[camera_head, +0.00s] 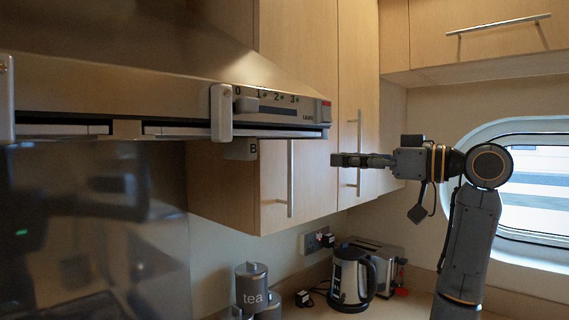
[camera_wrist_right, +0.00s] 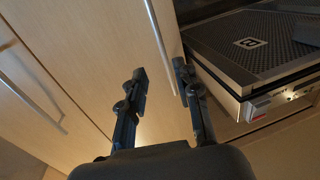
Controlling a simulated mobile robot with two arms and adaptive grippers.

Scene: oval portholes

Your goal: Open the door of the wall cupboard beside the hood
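The light wood wall cupboard beside the hood has a shut near door (camera_head: 311,195) with a vertical bar handle (camera_head: 290,178). A second door with its own handle (camera_head: 359,152) is to its right. The steel hood (camera_head: 150,85) is at the left in the head view. My right gripper (camera_head: 335,160) points left in front of the doors, right of the near handle in the picture. In the right wrist view, the gripper (camera_wrist_right: 160,80) is open and empty, and the near handle (camera_wrist_right: 158,35) shows between its fingers; contact is not evident. My left gripper is not in view.
The hood's underside filter (camera_wrist_right: 255,45) lies close beside the right finger in the wrist view. Below stand a kettle (camera_head: 350,276), a toaster (camera_head: 385,262) and a tea canister (camera_head: 252,287). An oval porthole (camera_head: 535,190) is at the right.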

